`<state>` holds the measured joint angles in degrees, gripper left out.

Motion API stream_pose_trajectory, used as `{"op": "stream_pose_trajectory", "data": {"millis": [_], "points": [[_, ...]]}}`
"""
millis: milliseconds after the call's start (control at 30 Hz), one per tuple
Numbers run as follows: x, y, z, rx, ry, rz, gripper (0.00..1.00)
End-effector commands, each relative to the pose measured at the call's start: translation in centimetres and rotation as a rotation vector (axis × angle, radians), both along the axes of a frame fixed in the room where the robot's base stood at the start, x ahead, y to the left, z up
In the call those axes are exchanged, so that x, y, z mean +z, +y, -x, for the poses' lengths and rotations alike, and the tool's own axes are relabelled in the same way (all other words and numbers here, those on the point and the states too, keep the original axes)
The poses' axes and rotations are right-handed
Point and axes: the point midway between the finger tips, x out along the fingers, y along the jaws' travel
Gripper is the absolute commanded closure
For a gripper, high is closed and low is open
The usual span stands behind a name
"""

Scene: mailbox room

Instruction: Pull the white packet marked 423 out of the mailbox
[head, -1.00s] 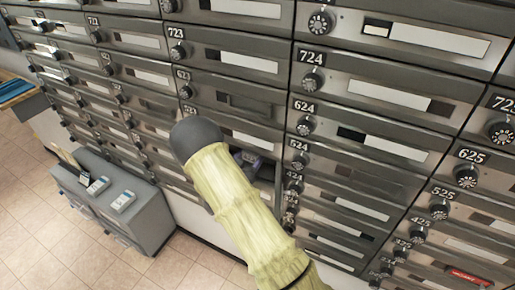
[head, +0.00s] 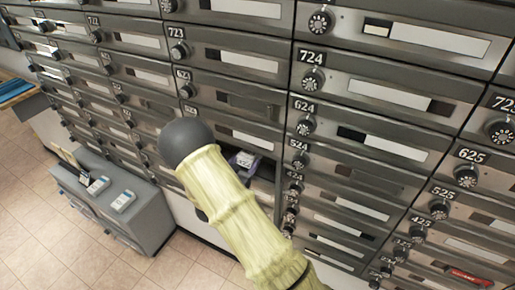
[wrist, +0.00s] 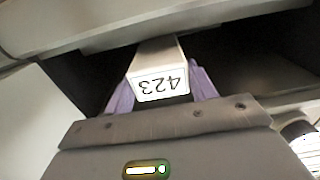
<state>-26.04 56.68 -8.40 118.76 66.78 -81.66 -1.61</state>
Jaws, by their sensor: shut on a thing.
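The white packet marked 423 (wrist: 161,84) shows in the wrist view, its number upside down on the near end face. It lies inside a dark open mailbox compartment (wrist: 235,72). My gripper (wrist: 163,93) has purple fingers on both sides of the packet and is shut on it. In the head view, a small purple and pale patch of my gripper (head: 244,160) shows at the open mailbox (head: 264,167). My arm covers part of that opening, and the packet is hard to make out there.
Rows of closed grey mailboxes with round dials surround the opening, such as the one numbered 624 (head: 365,142). A low grey cabinet (head: 150,215) with small devices on top stands at the lower left. Tiled floor (head: 40,225) is clear at the far left.

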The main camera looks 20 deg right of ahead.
Motion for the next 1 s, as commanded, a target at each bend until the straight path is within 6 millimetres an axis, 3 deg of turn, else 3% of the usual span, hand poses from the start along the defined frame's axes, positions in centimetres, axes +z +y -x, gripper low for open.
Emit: {"op": "stream_pose_trajectory", "data": {"millis": [1000], "points": [[0.0, 8.0, 8.0, 0.001, 0.001, 0.001, 0.66]]}}
